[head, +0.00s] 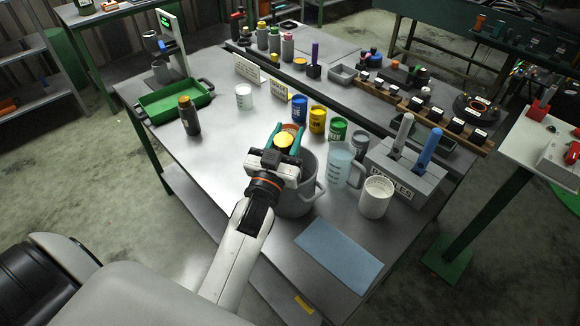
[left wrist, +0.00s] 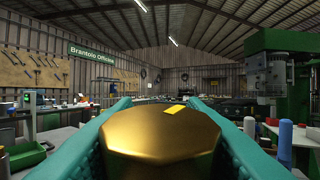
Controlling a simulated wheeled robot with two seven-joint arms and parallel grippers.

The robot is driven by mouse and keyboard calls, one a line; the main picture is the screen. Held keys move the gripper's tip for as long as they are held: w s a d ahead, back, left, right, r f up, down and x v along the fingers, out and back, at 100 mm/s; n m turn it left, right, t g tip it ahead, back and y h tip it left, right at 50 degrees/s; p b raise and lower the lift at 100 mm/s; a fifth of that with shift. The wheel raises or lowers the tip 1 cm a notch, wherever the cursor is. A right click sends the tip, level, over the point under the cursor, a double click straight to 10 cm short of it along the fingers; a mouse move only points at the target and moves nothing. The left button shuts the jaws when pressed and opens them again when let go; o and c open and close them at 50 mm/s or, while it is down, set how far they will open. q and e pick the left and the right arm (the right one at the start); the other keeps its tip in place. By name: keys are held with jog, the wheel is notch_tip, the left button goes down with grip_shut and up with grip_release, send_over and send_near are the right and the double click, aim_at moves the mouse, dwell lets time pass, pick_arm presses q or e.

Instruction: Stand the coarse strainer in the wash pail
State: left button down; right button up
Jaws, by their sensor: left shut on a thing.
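The wash pail (head: 297,203) is a grey metal pot with side handles, standing on the bench near its front edge. My left gripper (head: 288,142) is over the pail's back part, its teal fingers shut on a brass-coloured piece (head: 284,141), which looks to be the coarse strainer. In the left wrist view the strainer (left wrist: 160,138) shows as a broad, shiny many-sided top between both fingers. Its lower part is hidden by the gripper, so I cannot tell whether it reaches into the pail. My right gripper is not in view.
A clear jug (head: 340,165), a white tub (head: 376,198) and a grey holder with two upright handles (head: 405,175) stand right of the pail. Coloured cans (head: 317,119) stand behind. A blue cloth (head: 338,255) lies in front. The bench's left middle is mostly free around a dark bottle (head: 190,117).

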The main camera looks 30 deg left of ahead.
pick_arm(q)
jog(key=c, duration=1.2)
grip_release()
jog(key=f+g, duration=0.1)
jog(key=f, duration=0.3)
jog(key=f+g, duration=0.1)
jog(key=f, duration=0.3)
jog(key=w+f, duration=0.1)
jog(key=f, duration=0.3)
jog(key=shift+d+g, duration=0.15)
jog(key=shift+g, duration=0.25)
jog(key=shift+o, duration=1.2)
jog(key=shift+w+f, duration=0.15)
jog(key=shift+w, duration=0.05)
jog(key=shift+o, duration=0.3)
jog(key=shift+f, duration=0.25)
jog(key=shift+s+f, duration=0.2)
jog(key=shift+s, duration=0.2)
jog(key=s+r+b, duration=0.1)
jog(key=s+b, duration=0.1)
jog(key=s, duration=0.8)
jog(key=shift+d, duration=0.45)
jog(key=shift+r, duration=0.15)
